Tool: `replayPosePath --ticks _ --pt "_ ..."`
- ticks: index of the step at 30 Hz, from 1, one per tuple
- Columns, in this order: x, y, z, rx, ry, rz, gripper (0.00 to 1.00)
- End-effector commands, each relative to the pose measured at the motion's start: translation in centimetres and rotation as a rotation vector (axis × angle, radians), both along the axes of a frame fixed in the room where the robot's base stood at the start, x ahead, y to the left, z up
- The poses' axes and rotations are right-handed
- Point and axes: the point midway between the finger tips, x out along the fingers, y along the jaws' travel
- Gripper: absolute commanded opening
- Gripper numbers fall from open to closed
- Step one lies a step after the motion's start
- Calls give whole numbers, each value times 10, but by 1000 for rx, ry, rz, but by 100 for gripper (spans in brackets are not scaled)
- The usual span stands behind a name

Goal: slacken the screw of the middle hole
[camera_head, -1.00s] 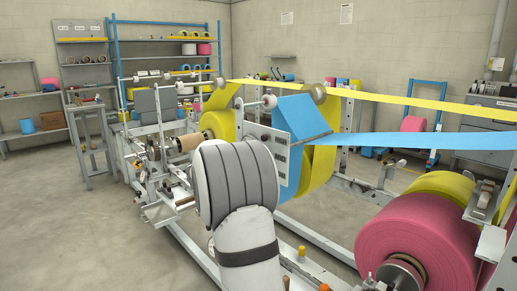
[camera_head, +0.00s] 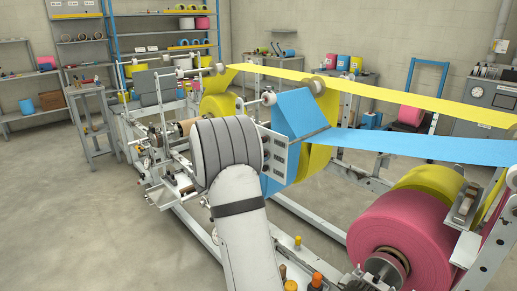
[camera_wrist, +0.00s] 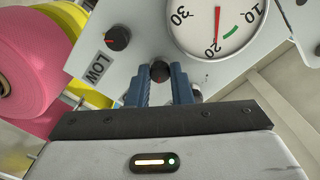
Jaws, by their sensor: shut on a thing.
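In the wrist view, my gripper (camera_wrist: 160,88) has two blue fingers closed on a small dark round knob-like screw head (camera_wrist: 160,72). The screw head sits at the fingertips against a light grey panel (camera_wrist: 135,55). Whether it belongs to a middle hole cannot be told, as the fingers hide what lies around it. In the head view, my pale arm covers the gripper and the screw.
In the wrist view, a white dial gauge (camera_wrist: 208,25) is just beyond the fingers, its red needle near 20. A black knob (camera_wrist: 117,38) with a red mark is left of it, near a LOW label (camera_wrist: 97,65). A pink roll (camera_wrist: 30,65) stands at left.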

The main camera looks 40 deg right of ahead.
Motion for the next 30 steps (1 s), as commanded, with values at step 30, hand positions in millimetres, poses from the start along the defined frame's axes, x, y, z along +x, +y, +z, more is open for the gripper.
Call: replayPosePath --ticks 30 --pt "-1 -1 3 -69 852 -1 0"
